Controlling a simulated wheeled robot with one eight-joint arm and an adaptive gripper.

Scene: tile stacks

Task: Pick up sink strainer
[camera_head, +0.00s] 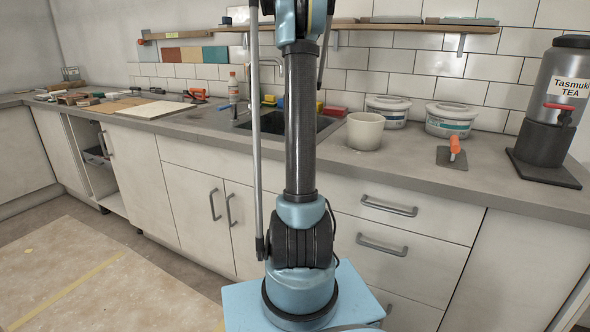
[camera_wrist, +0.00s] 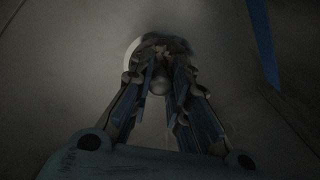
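I cannot make out a sink strainer in either view. My gripper (camera_wrist: 165,45) shows in the dark wrist view, its two fingers converging toward the top centre. A dark, rounded shape lies around the fingertips, with a pale curved edge (camera_wrist: 130,54) beside it on the left. The view is too dim to tell what this is or whether the fingers hold it. In the head view my arm rises in front of the counter and leaves the top of the picture, so my gripper is out of sight there.
The dark sink (camera_head: 272,123) is partly hidden behind my arm. On the grey counter (camera_head: 400,172) stand a cream pot (camera_head: 365,131), two lidded tubs (camera_head: 450,120), an orange-handled trowel (camera_head: 454,154) and a tea dispenser (camera_head: 553,110). Boards (camera_head: 155,109) lie left. A shelf (camera_head: 400,27) runs above.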

